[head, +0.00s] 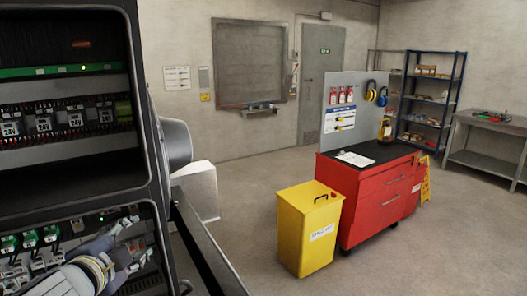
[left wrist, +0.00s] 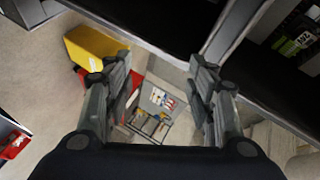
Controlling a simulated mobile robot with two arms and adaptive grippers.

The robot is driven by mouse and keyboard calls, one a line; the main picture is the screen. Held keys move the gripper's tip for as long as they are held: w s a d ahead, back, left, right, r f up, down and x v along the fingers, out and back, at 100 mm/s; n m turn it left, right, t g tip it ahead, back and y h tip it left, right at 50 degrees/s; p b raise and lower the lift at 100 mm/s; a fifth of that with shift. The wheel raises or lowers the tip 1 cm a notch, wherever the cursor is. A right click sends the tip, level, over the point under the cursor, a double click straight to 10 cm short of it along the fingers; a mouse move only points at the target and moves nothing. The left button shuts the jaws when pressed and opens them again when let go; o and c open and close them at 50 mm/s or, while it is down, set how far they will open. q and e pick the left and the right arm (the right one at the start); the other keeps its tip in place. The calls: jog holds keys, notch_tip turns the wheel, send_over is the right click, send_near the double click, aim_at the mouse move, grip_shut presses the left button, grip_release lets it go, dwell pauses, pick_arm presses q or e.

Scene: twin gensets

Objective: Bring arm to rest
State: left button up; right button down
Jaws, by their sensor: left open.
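My left gripper (head: 138,240) is at the lower left of the head view, in front of the lower bay of the genset control cabinet (head: 150,165). Its two fingers are spread with nothing between them. The left wrist view also shows the open fingers (left wrist: 159,60), apart and empty, with floor and distant items seen beyond the gap. My right gripper is in neither view.
The cabinet's open bays hold breakers and relays (head: 75,120) close to my left arm. A yellow bin (head: 306,230) and a red tool cart (head: 380,205) stand on the right. Shelves (head: 430,100) and a workbench (head: 490,130) are farther back. Floor between is clear.

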pick_arm(q)
jog(key=s+d+f+n+g+h, duration=0.1)
jog(key=s+d+f+n+g, duration=0.3)
jog(key=f, duration=0.6)
jog(key=s+d+f+n+g, duration=0.1)
jog(key=s+f, duration=0.4)
jog(key=f, duration=0.4)
jog(key=s+d+f+n+g, duration=0.1)
jog(key=s+f+n+g, duration=0.2)
jog(key=s+f, duration=0.5)
jog(key=s+d+f+n+g, duration=0.1)
jog(key=s+f+n+g, duration=0.4)
jog(key=s, duration=0.6)
notch_tip(320, 180, down, 32)
jog(key=m+t+b, duration=0.1)
jog(key=m+b, duration=0.1)
jog(key=b, duration=0.3)
jog(key=s+a+f+g+b, duration=0.1)
jog(key=s+a+f+b, duration=0.2)
jog(key=s+f, duration=1.5)
notch_tip(320, 180, down, 3)
jog(key=shift+a+r+b, duration=0.2)
jog(key=shift+b, duration=0.3)
